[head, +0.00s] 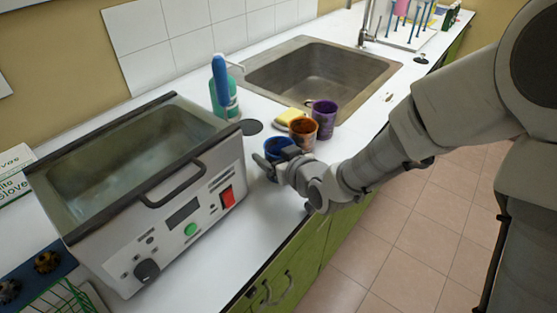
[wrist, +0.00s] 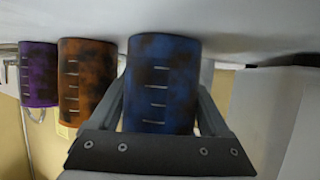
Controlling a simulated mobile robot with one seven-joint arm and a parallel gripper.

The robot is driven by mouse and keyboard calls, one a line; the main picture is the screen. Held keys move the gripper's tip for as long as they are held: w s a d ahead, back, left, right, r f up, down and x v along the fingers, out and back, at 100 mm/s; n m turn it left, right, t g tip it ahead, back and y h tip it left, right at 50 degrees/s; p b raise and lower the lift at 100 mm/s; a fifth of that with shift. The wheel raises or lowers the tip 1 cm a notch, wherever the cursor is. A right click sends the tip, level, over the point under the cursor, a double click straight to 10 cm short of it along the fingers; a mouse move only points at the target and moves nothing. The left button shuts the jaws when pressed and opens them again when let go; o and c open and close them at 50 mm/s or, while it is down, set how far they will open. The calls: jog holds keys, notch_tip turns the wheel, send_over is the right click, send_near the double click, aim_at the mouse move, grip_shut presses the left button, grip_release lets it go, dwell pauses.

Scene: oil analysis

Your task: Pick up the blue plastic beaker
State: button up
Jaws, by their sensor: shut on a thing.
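The blue plastic beaker (head: 279,148) stands on the white counter near its front edge, stained with dark smudges. In the wrist view the blue beaker (wrist: 162,85) fills the space between the fingers, with pale graduation marks facing me. My gripper (head: 268,163) is shut on it, one finger on each side, as the wrist view also shows (wrist: 162,110). The beaker's base seems to be at the counter surface; I cannot tell whether it is touching. My fingers and wrist hide part of the beaker in the head view.
An orange beaker (head: 303,134) and a purple beaker (head: 324,117) stand just behind the blue one. A yellow sponge (head: 289,116), a green bottle (head: 223,97) and a sink (head: 320,72) are farther back. A large bath device (head: 150,190) stands left. The counter between is clear.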

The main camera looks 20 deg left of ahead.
notch_tip(320, 180, up, 24)
jog(key=r+p, duration=0.1)
jog(key=p, duration=1.4)
jog(key=w+d+f+m+t+h+b, duration=0.1)
jog(key=w+d+f+m+t+h, duration=0.15)
jog(key=w+d+f, duration=0.4)
jog(key=w+d+f+m+t+h+b, duration=0.1)
jog(key=w+d+f+m+h, duration=0.2)
jog(key=d+f, duration=0.6)
jog(key=d+f+m+h, duration=0.2)
jog(key=d, duration=0.8)
jog(key=d+f+m+t+h, duration=0.1)
jog(key=d+f+m+h, duration=0.1)
jog(key=d, duration=0.8)
jog(key=shift+w+d+f+m+h, duration=0.3)
jog(key=shift+d+f+m+h, duration=0.1)
jog(key=shift+f+h, duration=0.2)
